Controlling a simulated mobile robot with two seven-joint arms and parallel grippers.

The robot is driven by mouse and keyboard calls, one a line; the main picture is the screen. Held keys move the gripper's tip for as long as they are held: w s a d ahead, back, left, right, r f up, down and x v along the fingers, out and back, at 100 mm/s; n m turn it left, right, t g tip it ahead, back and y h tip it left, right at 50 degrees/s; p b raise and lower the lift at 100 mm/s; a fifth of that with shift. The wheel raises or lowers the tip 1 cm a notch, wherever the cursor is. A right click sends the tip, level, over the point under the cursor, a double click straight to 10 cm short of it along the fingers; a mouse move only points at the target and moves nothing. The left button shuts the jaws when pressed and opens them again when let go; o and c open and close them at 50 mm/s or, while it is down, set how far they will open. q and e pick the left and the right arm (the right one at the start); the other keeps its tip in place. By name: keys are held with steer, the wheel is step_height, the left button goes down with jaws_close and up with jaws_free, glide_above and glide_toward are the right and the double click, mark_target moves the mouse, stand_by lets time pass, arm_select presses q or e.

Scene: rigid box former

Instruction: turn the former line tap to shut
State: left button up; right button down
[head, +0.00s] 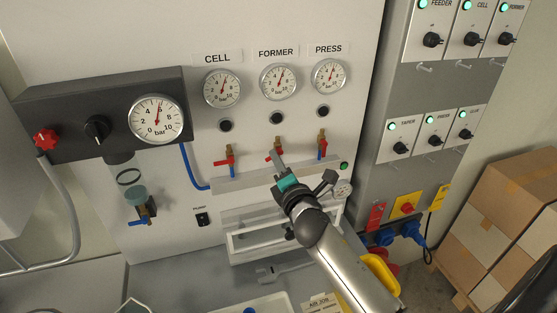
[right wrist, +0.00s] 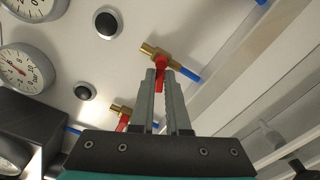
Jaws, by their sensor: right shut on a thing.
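The former line tap (head: 280,144) is the middle of three brass taps with red handles, below the FORMER gauge (head: 278,82). In the right wrist view its brass body (right wrist: 153,52) sits just beyond my fingertips, with a blue pipe to its right. My right gripper (head: 276,157) reaches up to this tap from below. In the wrist view the right gripper (right wrist: 163,75) is shut on the red handle (right wrist: 161,77), which shows between the fingertips. The fingers hide part of the handle and pipe in the head view. My left gripper is not in view.
The cell tap (head: 228,155) is close on the left and the press tap (head: 321,141) close on the right. A grey ledge (head: 235,179) runs under the taps. A dark regulator block (head: 60,110) juts out at left; a switch cabinet (head: 430,85) stands at right.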

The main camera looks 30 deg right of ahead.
steer(key=m, duration=0.2)
steer(key=m+p, duration=0.1)
steer(key=m, duration=0.1)
steer(key=shift+r+m, duration=0.4)
steer(key=shift+m, duration=0.3)
steer(key=c, duration=0.9)
jaws_free()
steer(key=b+v, duration=0.2)
steer(key=v, duration=1.3)
steer(key=shift+s, duration=0.15)
